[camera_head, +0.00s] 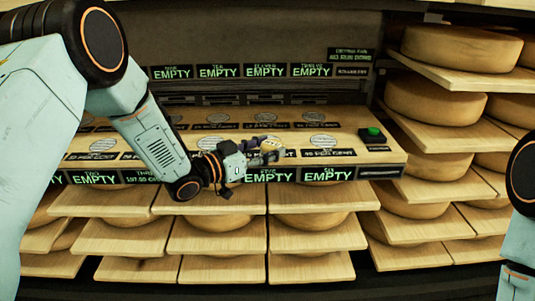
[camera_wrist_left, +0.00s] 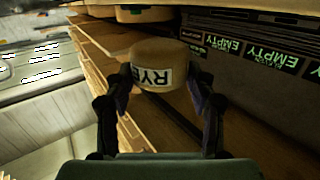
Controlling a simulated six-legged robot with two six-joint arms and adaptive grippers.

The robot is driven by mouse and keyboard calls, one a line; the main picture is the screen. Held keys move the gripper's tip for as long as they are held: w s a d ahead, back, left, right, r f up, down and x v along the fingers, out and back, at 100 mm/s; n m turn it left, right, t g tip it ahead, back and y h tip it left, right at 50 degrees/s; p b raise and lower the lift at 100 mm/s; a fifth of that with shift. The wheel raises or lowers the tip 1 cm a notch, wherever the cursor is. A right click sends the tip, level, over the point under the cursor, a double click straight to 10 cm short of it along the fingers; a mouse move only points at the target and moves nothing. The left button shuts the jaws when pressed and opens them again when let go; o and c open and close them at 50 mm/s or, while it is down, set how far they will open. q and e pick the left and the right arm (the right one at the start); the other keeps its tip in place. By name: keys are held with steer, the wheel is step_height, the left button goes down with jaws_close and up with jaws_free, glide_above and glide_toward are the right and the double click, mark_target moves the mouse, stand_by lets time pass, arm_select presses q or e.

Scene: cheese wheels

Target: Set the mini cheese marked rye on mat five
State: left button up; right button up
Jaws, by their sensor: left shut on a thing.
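The mini cheese marked rye (camera_wrist_left: 158,52) is a small tan wheel with a white RYE label in the left wrist view. My left gripper (camera_wrist_left: 161,88) is shut on it, one finger on each side. In the head view the left gripper (camera_head: 262,152) is over the front part of the wooden board, with the small yellowish cheese (camera_head: 271,144) at its tips. The FIVE sign reading EMPTY (camera_head: 268,175) is on the board's front edge below it. Mat five is largely hidden behind the gripper and cheese. I cannot tell whether the cheese touches the board. My right gripper is out of view.
The wooden board (camera_head: 360,155) carries two rows of round grey mats, including one to the right (camera_head: 322,141). A green button (camera_head: 373,132) is at its right end. A dark back panel (camera_head: 255,45) with EMPTY signs stands behind. Shelves of large cheese wheels (camera_head: 435,100) are right and below.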

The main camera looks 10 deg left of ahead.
arm_select(q)
steer(key=w+a+r+n+t+y+b, duration=0.35)
steer(key=w+r+n+y, duration=0.3)
steer(key=w+y, duration=0.4)
steer(key=shift+h, duration=0.75)
steer(key=f+b, duration=0.1)
steer(key=f, duration=0.2)
steer(key=w+f+b, duration=0.1)
steer(key=f, duration=0.2)
steer(key=f+b, duration=0.1)
steer(key=f, duration=0.2)
steer(key=shift+w+f, duration=0.2)
steer(key=shift+f, duration=0.1)
steer(key=shift+s, duration=0.1)
steer(key=o, duration=1.2)
steer(key=shift+f, duration=0.15)
